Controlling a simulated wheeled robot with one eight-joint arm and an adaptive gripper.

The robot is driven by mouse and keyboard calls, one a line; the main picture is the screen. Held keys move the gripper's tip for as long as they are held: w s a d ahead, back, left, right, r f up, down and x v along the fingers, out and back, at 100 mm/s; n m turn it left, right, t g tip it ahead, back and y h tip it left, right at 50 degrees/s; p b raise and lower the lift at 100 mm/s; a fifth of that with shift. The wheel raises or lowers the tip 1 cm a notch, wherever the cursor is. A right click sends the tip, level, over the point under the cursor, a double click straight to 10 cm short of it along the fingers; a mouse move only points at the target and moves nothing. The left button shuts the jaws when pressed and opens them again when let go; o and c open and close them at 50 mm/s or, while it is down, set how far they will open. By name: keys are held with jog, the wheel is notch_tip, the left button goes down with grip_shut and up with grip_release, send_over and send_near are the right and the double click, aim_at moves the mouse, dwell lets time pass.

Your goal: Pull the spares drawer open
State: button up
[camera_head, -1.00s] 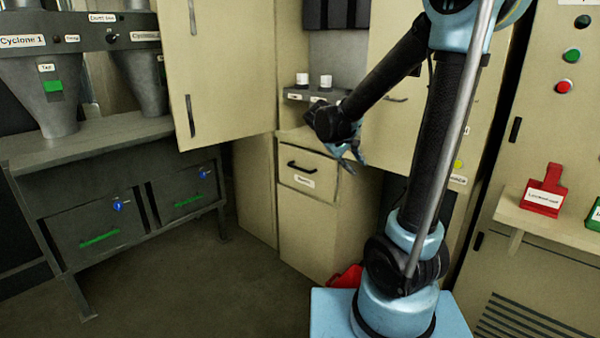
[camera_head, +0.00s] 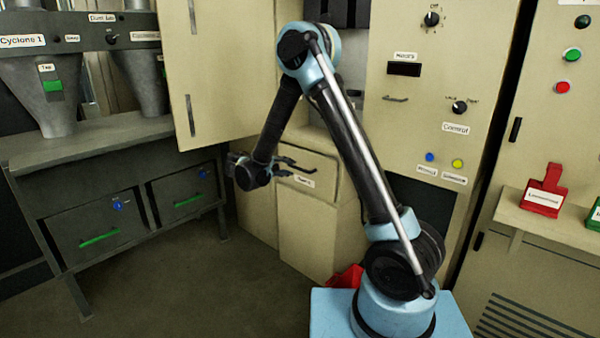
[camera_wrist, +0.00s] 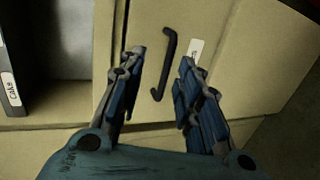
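The spares drawer (camera_head: 325,183) is a beige drawer front in the cabinet at the middle, and it looks shut. Its label is too small to read for certain. Its black bar handle (camera_wrist: 166,62) shows in the wrist view between and beyond my two fingers. My gripper (camera_head: 297,172) is in front of the drawer in the head view, at handle height, and partly covers the handle. In the wrist view my gripper (camera_wrist: 158,85) is open and empty, with the fingers spread on either side of the handle's line. The handle looks apart from the fingers.
A tall beige cabinet door (camera_head: 220,75) stands to the left of the drawer. A control panel (camera_head: 440,90) is to the right. A dark bench with two drawers (camera_head: 100,222) stands at the left. A red object (camera_head: 345,278) lies low near my base. The floor ahead is clear.

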jog(key=t, duration=0.1)
send_near(299, 169)
jog(key=shift+n, duration=0.3)
jog(key=x, duration=1.1)
jog(key=shift+w+a, duration=0.15)
jog(key=shift+a, duration=0.15)
